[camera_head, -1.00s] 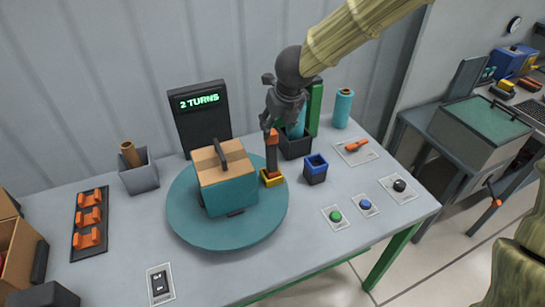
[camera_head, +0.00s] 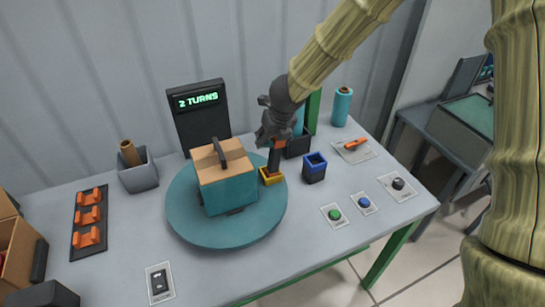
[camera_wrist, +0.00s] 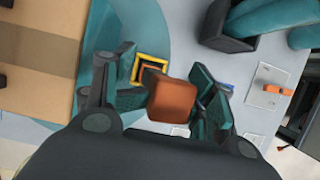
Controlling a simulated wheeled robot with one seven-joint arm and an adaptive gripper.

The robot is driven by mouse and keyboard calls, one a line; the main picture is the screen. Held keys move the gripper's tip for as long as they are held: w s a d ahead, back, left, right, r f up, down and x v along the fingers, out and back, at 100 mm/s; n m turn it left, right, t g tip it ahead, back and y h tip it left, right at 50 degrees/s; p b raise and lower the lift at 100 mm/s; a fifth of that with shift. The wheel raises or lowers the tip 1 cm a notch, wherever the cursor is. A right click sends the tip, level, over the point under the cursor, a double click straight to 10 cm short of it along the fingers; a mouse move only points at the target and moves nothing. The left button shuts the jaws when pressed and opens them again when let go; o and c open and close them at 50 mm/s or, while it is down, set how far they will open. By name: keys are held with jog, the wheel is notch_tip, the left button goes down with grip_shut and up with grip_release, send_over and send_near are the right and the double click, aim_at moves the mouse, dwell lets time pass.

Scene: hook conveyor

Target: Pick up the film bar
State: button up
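The film bar is a dark upright bar (camera_head: 274,161) with an orange top, standing in a yellow-rimmed holder (camera_head: 271,180) at the turntable's right edge. In the wrist view its orange top (camera_wrist: 172,99) sits between my fingers, with the yellow rim (camera_wrist: 150,66) below it. In the wrist view my gripper (camera_wrist: 168,95) is open, with a finger on each side of the orange top. A gap shows on the left; the right finger is very close, and contact is unclear.
A teal box with a cardboard top (camera_head: 226,178) stands on the turntable (camera_head: 240,235), left of the bar. A blue-rimmed holder (camera_head: 315,168) is close on the right. A dark bin (camera_head: 298,146) with teal rolls stands behind. Buttons line the front right.

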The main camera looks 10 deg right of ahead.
jog(key=shift+x, duration=2.05)
jog(key=shift+s+a+r, duration=0.1)
jog(key=c, duration=0.6)
jog(key=shift+c, duration=0.6)
jog(key=shift+r, duration=0.1)
